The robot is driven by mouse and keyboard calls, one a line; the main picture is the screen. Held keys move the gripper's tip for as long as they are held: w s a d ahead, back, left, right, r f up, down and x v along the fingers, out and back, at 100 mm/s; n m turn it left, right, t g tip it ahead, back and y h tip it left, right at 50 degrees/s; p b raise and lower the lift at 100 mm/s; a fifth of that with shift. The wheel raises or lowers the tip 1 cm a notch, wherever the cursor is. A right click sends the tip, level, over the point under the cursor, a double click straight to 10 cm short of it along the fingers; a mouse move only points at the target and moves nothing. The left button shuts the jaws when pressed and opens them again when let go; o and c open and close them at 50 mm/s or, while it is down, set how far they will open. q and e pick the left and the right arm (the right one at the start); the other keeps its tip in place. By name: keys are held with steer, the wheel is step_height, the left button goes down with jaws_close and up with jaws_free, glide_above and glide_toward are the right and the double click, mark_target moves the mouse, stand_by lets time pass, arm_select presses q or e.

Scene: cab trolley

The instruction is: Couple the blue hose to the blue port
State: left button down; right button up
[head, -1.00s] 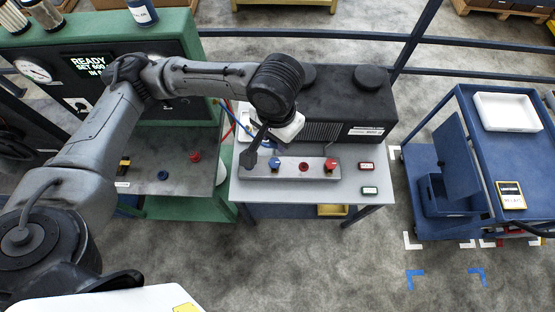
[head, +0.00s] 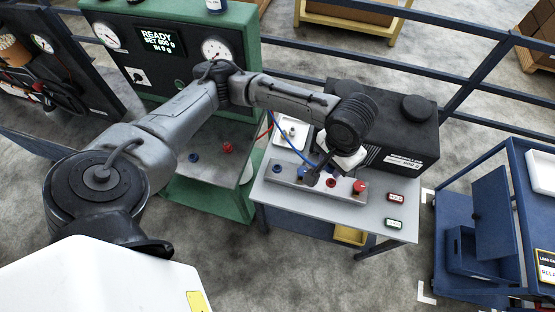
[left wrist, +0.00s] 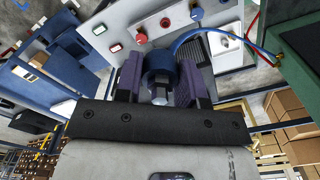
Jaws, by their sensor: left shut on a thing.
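My left gripper (left wrist: 160,90) has purple fingers shut on a blue hose coupling (left wrist: 158,60) with a silver end. The blue hose (left wrist: 212,35) arcs from near the coupling to the right in the left wrist view. It also shows in the head view (head: 290,146). A grey bar (head: 284,174) on the table carries a blue fitting (head: 303,172), apparently the blue port, and two red fittings, one (head: 331,183) in the middle and one (head: 359,187) at the right. In the head view the left gripper (head: 313,180) is over the bar beside the blue fitting; its fingers are mostly hidden.
A black box (head: 410,130) stands behind the bar. Red and green labelled pieces (head: 394,223) lie at the table's right. A green bench (head: 212,206) with blue and red fittings stands left. A blue trolley (head: 462,220) stands right, with floor between.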

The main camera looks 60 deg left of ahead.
arm_select(q)
steer(key=a+f+n+b, duration=0.2)
steer(key=a+f+b, duration=0.2)
steer(key=a+f, duration=0.4)
steer(key=s+a+f+n+b, duration=0.1)
steer(key=a+f+b, duration=0.3)
steer(key=a+f, duration=0.4)
steer(key=a+f+n+b, duration=0.4)
steer(key=a+f, duration=0.4)
steer(key=f, duration=1)
steer(key=shift+s+a+f, duration=0.15)
steer(key=shift+s+f, duration=0.05)
steer(key=shift+s, duration=0.2)
steer(key=shift+f+b, duration=0.15)
steer(key=shift+b, duration=0.25)
step_height(320, 180, down, 3)
steer(key=b, duration=0.3)
step_height(320, 180, down, 2)
steer(key=b, duration=0.4)
steer(key=shift+f, duration=0.25)
steer(key=shift+r+p, duration=0.1)
steer(key=shift+p, duration=0.35)
steer(key=shift+p, duration=0.3)
